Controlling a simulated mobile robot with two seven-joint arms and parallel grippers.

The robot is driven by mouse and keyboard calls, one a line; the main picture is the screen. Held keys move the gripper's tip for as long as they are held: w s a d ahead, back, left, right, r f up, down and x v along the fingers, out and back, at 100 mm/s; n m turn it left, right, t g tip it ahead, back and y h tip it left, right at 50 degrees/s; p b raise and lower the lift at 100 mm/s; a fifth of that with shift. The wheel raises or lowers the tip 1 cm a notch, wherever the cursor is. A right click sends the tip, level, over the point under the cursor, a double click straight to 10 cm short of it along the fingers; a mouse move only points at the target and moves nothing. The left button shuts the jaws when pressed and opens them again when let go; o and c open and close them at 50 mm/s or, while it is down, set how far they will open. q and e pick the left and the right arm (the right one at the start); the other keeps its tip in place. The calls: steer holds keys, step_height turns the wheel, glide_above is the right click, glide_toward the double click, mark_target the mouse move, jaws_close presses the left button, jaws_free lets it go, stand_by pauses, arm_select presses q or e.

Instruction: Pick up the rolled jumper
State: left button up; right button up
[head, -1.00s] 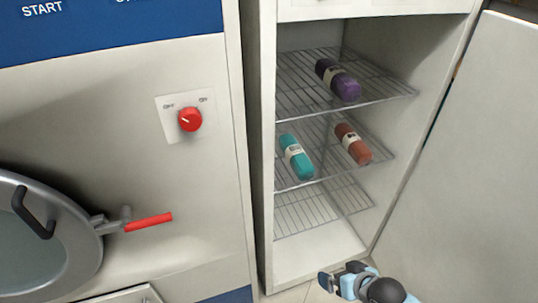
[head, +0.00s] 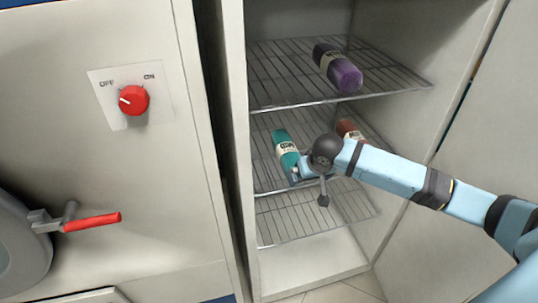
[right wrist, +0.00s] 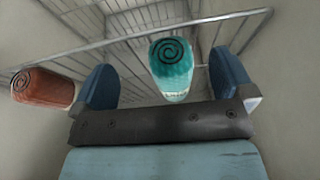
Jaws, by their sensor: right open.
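Three rolled jumpers lie on wire shelves in an open cabinet. A teal roll (head: 285,147) with a pale label band lies on the middle shelf at the left. A rust-red roll (head: 347,129) lies to its right, partly hidden by my arm. A purple roll (head: 337,68) lies on the upper shelf. My right gripper (head: 300,173) is at the front end of the teal roll. In the right wrist view the teal roll's spiral end (right wrist: 173,62) shows between the two open fingers of this gripper (right wrist: 165,85), with gaps on both sides. My left gripper is out of view.
The upper wire shelf (head: 290,98) lies above the teal roll, and a lower wire shelf (head: 290,228) is empty. The open cabinet door stands at right. A machine with a red knob (head: 134,100) and a red-handled lever (head: 92,222) is at left.

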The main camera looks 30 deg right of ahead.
mark_target(290, 151)
steer(key=w, duration=0.4)
steer(key=w+d, duration=0.1)
steer(key=w, duration=0.3)
steer(key=w+d, duration=0.1)
steer(key=w, duration=0.3)
steer(key=shift+w+d+r, duration=0.1)
steer(key=shift+w+r, duration=0.15)
steer(key=shift+r, duration=0.05)
steer(key=b+x, duration=0.1)
steer(key=x, duration=0.4)
steer(key=shift+w+d, duration=0.1)
steer(key=shift+c, duration=0.5)
steer(key=c, duration=1.1)
steer(key=shift+c, duration=0.2)
steer(key=shift+r, duration=0.1)
